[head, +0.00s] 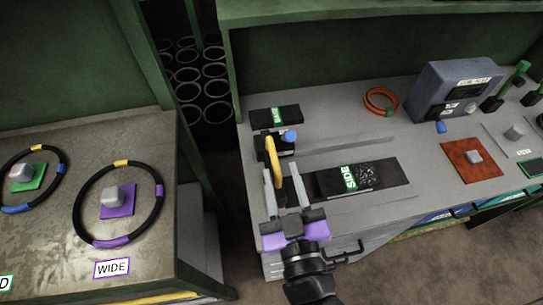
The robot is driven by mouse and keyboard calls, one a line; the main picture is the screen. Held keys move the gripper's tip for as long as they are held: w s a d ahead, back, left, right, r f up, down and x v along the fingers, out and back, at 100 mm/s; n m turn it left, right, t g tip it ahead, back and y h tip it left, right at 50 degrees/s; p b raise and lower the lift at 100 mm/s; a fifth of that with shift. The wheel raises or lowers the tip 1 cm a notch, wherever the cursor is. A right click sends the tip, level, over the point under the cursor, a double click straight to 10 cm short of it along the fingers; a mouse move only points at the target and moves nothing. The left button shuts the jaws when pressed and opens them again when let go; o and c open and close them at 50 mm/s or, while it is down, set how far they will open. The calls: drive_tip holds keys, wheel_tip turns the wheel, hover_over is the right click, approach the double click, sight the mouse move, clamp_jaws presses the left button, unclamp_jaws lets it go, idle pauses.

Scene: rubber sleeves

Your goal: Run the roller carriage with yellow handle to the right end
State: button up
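The roller carriage (285,149) is a dark block with a blue knob (290,136) on top. It stands at the left end of the bench, by the rails. Its yellow handle (281,165) is an upright loop on the near-left side. My gripper (285,184) has purple and dark parts with two grey fingers. The fingers are spread apart at the handle's near end, which shows between or just beyond their tips. I cannot tell whether they touch it. The carriage's far-left side is partly hidden by the handle.
A black pad marked SIDE (390,174) lies right of my gripper. A smaller labelled black block (276,116) is behind the carriage. An orange ring (381,99), a blue-grey box (455,90) and a red plate (473,163) lie farther right. A separate table (60,245) with rings stands left.

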sight(270, 140)
drive_tip(key=shift+w+a+f+b, duration=0.1)
drive_tip(key=shift+a+f+b, duration=0.15)
drive_tip(key=shift+f, duration=0.4)
drive_tip(key=shift+d+f+b, duration=0.1)
drive_tip(key=shift+f+b, duration=0.55)
drive_tip(key=p+x, duration=0.2)
drive_tip(key=x, duration=0.4)
drive_tip(key=shift+w+r, duration=0.1)
drive_tip(key=shift+w, duration=0.1)
drive_tip(key=shift+w+a+p, duration=0.2)
drive_tip(key=shift+w+p, duration=0.15)
drive_tip(key=shift+w, duration=0.3)
clamp_jaws()
